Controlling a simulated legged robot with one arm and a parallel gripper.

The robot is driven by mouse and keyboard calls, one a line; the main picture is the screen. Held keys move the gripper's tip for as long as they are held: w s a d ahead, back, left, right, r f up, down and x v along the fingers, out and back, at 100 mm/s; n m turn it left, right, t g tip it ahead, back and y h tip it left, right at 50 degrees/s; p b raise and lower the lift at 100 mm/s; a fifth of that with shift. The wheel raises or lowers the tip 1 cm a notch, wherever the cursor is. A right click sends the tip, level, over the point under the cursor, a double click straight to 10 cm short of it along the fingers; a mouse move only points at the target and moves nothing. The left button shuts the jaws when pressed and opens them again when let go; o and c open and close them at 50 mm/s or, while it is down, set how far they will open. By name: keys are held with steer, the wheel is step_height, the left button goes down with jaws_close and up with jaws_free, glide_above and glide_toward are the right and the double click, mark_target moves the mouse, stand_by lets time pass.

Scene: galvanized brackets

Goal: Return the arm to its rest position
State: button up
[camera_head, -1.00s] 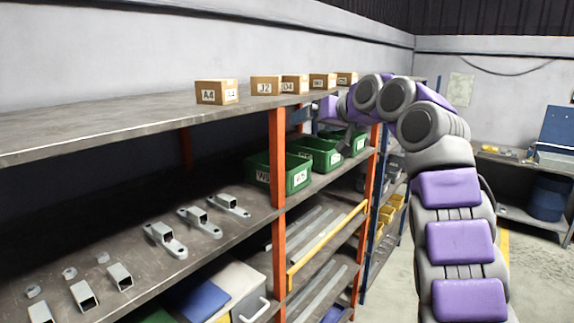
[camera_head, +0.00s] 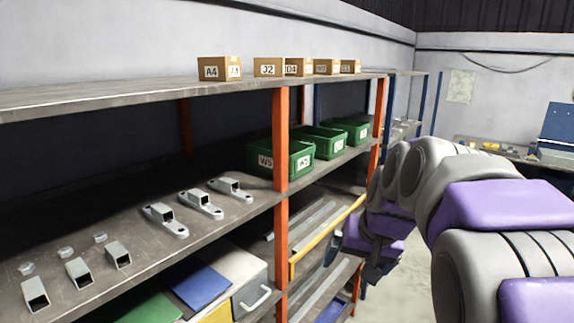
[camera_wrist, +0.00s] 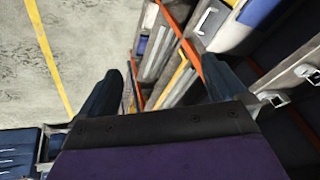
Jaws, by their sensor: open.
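My gripper (camera_head: 352,262) hangs in front of the lower right part of the shelf rack, below the level of the green bins. In the wrist view my gripper (camera_wrist: 172,88) shows two dark fingers spread wide apart with nothing between them. Past the fingers are the rack's lower shelves and the concrete floor. My purple and grey arm fills the right side of the head view, bent, and hides part of the aisle behind it.
The rack's orange post (camera_head: 281,200) and yellow rail (camera_head: 325,240) stand close to my gripper. Galvanized brackets (camera_head: 200,204) lie on the middle shelf, with green bins (camera_head: 280,158) further along. Cardboard boxes (camera_head: 219,69) line the top shelf. Concrete floor (camera_wrist: 25,80) is clear beside the rack.

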steer(key=s+f+g+b, duration=0.1)
steer(key=s+f+g, duration=0.1)
steer(key=s+f, duration=0.4)
steer(key=s+d+f+n+g+h+b, duration=0.1)
steer(key=s+f, duration=0.6)
steer(key=s, duration=0.7)
steer(key=s+f+g+b, duration=0.1)
steer(key=s+f+g, duration=0.2)
steer(key=s+f, duration=0.4)
steer(key=s, duration=0.4)
steer(key=shift+d+f+n+h, duration=0.15)
steer(key=shift+f+n+h, duration=0.1)
steer(key=shift+n+h, duration=0.15)
steer(key=shift+w+d, duration=0.1)
steer(key=shift+d, duration=0.05)
